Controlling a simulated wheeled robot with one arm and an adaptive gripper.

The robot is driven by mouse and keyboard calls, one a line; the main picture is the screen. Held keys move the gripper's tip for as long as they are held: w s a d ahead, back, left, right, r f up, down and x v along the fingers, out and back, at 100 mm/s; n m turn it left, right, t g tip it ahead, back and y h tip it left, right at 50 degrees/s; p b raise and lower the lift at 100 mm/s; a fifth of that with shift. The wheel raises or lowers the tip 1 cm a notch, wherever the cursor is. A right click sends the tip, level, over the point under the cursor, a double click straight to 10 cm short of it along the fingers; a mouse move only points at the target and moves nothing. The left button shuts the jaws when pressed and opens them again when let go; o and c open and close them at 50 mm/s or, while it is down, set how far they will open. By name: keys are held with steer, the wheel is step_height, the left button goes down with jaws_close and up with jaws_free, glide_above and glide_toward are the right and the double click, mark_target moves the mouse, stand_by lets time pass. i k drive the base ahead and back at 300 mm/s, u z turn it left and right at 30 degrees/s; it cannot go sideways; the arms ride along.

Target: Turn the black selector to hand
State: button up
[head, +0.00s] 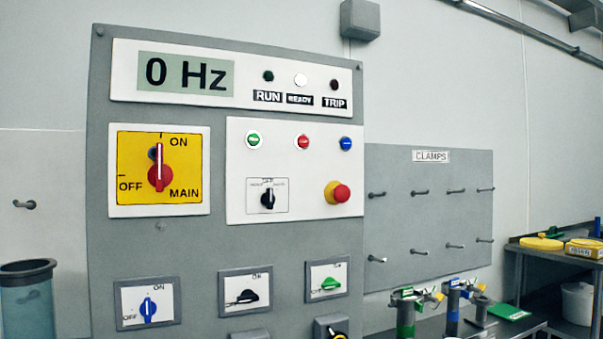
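The black selector (268,198) sits on a small bordered plate on the white control panel (240,150). Its pointer stands about upright, toward the middle label above it. Small labels stand around the top of the knob, but they are too small to read surely. My gripper is not in view, and nothing touches the selector.
A red emergency button (342,193) on a yellow base sticks out right of the selector. The red main switch (160,170) points at ON. A blue switch (149,308), a black switch (243,297) and a green switch (330,284) sit below. The display (186,74) reads 0 Hz.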

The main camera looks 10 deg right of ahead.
mark_target(268, 198)
steer(key=k, duration=1.25)
steer(key=u, duration=0.95)
steer(key=i, duration=1.3)
steer(key=z, duration=0.45)
